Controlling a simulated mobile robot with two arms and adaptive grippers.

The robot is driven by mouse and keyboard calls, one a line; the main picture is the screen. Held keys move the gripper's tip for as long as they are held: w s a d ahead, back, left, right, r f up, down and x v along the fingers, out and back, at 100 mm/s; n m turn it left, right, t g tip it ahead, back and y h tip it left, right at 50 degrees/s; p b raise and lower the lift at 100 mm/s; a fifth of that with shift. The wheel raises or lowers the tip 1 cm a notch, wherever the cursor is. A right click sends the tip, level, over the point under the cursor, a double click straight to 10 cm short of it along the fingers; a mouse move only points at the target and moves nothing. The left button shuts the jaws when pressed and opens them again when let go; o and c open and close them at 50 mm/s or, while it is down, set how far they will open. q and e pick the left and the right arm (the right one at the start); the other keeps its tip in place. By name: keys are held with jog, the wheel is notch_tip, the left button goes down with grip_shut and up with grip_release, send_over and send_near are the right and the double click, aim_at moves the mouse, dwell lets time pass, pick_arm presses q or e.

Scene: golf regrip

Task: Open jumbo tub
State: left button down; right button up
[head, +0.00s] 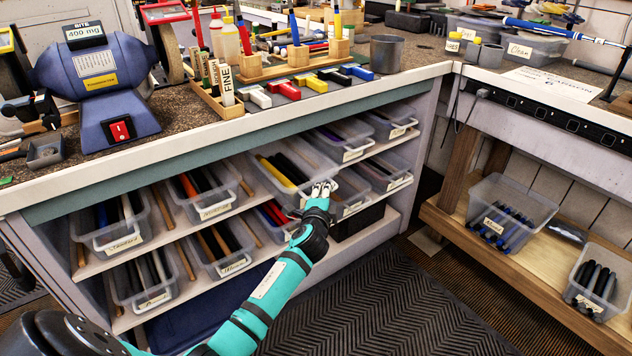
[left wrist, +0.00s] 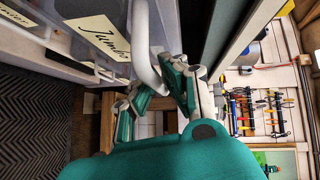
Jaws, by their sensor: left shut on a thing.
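The jumbo tub (head: 288,197) is a clear plastic bin on the upper shelf under the bench, with yellow and black grips inside. Its front sticks out past the neighbouring tubs. In the left wrist view its label (left wrist: 95,32) reads "Jumbo", and a pale curved handle (left wrist: 142,45) stands out from its front. My left gripper (head: 323,188) is at the tub's front right. In the left wrist view its fingers (left wrist: 160,72) are shut on the handle, one on each side. The hand hides part of the tub's front in the head view. My right gripper is out of view.
Other labelled tubs stand on both sides (head: 205,190) and on the shelf below (head: 230,255). The bench top (head: 340,95) above carries racks, bottles and a grinder (head: 95,80). A dark floor mat (head: 380,310) lies clear in front.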

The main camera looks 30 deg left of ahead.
pick_arm(q)
jog(key=s+d, duration=0.3)
jog(key=d, duration=0.4)
jog(key=shift+f, duration=0.3)
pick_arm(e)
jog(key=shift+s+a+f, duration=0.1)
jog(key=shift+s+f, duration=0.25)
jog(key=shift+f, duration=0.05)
pick_arm(q)
jog(key=c, duration=1.4)
grip_release()
jog(key=shift+r, duration=0.1)
jog(key=v, duration=1.2)
